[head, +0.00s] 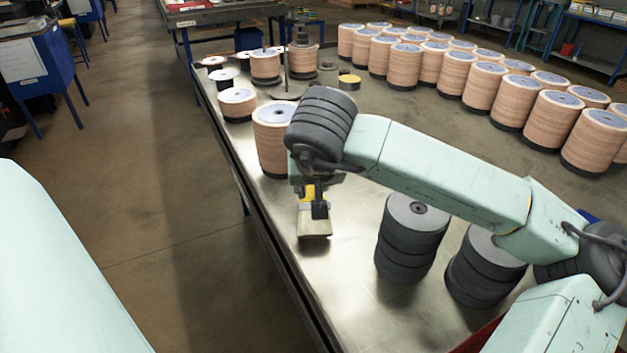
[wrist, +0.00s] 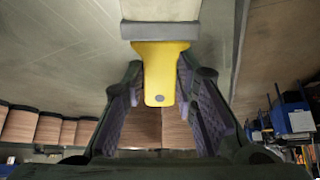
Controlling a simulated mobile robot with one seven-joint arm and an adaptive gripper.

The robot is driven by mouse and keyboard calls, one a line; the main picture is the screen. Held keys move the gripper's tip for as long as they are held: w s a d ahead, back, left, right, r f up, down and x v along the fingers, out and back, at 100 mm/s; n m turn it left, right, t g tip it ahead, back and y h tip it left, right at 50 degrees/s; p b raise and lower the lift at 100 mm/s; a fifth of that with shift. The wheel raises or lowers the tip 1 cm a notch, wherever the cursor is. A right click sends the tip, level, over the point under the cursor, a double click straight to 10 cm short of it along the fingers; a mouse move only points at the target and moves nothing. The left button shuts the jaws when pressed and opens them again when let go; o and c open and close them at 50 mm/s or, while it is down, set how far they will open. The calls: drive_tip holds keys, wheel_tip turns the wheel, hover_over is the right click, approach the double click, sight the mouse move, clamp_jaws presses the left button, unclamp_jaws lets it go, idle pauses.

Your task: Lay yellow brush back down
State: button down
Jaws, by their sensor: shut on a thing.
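The yellow brush (head: 314,225) is in my gripper (head: 313,204), over the left part of the metal table (head: 340,290). In the head view its pale, wide bristle end points down close to the tabletop; I cannot tell whether it touches. A little of its yellow handle shows between the fingers. In the wrist view, the yellow handle (wrist: 161,72) lies between the two dark fingers of my gripper (wrist: 160,85), which are shut on it. The brush's grey band (wrist: 160,31) and bristles are at the top of that view.
Stacks of dark discs (head: 412,238) stand right of the brush. A tall stack of tan discs (head: 272,140) stands just behind it. Many tan stacks (head: 480,85) fill the far right. Bare tabletop surrounds the brush in front, near the table's left edge.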

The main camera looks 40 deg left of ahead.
drive_tip(key=c, duration=1.2)
unclamp_jaws()
drive_tip(key=v, duration=1.2)
